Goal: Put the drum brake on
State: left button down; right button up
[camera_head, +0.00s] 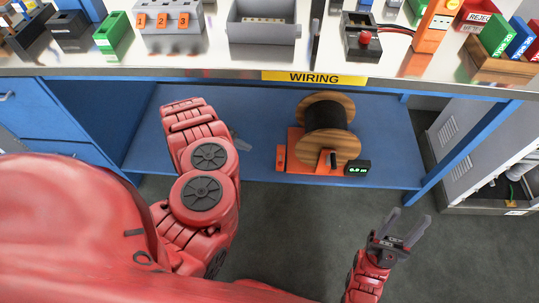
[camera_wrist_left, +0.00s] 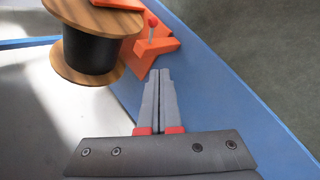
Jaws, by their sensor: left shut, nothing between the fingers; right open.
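The drum (camera_head: 327,117), black cable between wooden flanges, sits in an orange stand (camera_head: 295,160) on the blue shelf under the bench. It also shows at the top left of the left wrist view (camera_wrist_left: 88,52). There, a small lever with a red knob (camera_wrist_left: 152,20) stands on the orange stand (camera_wrist_left: 160,48). In the head view a small dark handle (camera_head: 332,160) is at the drum's front; I cannot tell whether it is the brake. My left gripper (camera_wrist_left: 159,72) is shut and empty, short of the stand; my arm mostly hides it in the head view. My right gripper (camera_head: 408,217) is open and empty above the floor.
The bench top (camera_head: 210,66) with a WIRING label (camera_head: 314,77) overhangs the shelf (camera_head: 390,150). A grey cabinet (camera_head: 480,140) stands at right. The shelf left of the stand is largely clear.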

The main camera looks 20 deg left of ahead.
pick_arm(q)
jog(key=shift+d+r, duration=0.25)
jog(key=shift+d, duration=0.1)
jog(key=b, duration=0.4)
send_near(280, 161)
jog(key=w+a+f, duration=0.2)
jog(key=w+f, duration=0.1)
jog(key=f, duration=0.2)
jog(key=d, duration=0.1)
jog(key=d+p, duration=0.1)
jog(key=d, duration=0.1)
jog(key=shift+s+d+f, duration=0.15)
jog(key=shift+d+f, duration=0.2)
jog(key=shift+f, duration=0.05)
jog(key=shift+f, duration=0.1)
